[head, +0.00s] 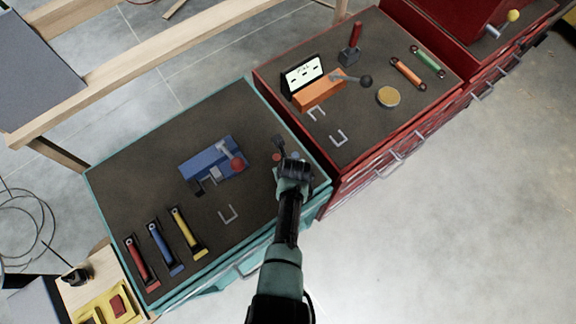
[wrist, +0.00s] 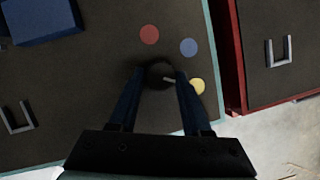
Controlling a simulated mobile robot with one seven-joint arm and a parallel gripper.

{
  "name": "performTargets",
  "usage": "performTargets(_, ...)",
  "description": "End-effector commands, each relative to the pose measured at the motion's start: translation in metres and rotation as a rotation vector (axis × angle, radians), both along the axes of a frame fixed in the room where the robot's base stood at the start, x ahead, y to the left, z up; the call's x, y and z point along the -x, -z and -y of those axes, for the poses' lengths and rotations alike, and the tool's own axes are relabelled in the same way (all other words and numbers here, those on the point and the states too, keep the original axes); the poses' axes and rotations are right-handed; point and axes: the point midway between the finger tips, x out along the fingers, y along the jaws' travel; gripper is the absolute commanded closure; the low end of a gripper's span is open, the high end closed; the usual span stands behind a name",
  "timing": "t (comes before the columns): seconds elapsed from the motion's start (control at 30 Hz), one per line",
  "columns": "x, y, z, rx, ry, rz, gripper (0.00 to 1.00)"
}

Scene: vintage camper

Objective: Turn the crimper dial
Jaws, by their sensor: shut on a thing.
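The crimper dial (wrist: 157,72) is a dark round knob with a pale pointer line, seen from above in the wrist view. Its pointer aims right, towards the yellow dot (wrist: 197,86). A red dot (wrist: 149,34) and a blue dot (wrist: 188,47) lie beyond it on the dark mat. My gripper (wrist: 160,77) is shut on the dial, one finger on each side. In the head view my gripper (head: 290,165) is over the right part of the teal cabinet top and hides most of the dial.
A blue crimper (head: 212,162) with a red-knobbed lever stands left of my gripper. A grey U-shaped piece (head: 228,214) and red, blue and yellow handled tools (head: 187,232) lie nearer the front left. A red cabinet (head: 345,168) adjoins on the right, holding an orange tool (head: 318,92).

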Motion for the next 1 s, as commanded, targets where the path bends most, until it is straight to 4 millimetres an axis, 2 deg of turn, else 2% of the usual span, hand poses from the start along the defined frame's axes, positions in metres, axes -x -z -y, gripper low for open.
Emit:
performTargets(0.5, 0.0000, 0.0002, 0.0002, 0.000, 0.022, -0.001, 1.00)
performTargets(0.53, 0.0000, 0.0002, 0.0002, 0.000, 0.022, -0.001, 0.48)
performTargets(0.67, 0.0001, 0.0003, 0.0001, 0.000, 0.022, -0.001, 0.25)
performTargets(0.7, 0.0001, 0.0003, 0.0001, 0.000, 0.022, -0.001, 0.22)
performTargets(1.0, 0.0004, -0.0009, 0.0001, 0.001, 0.020, -0.001, 0.22)
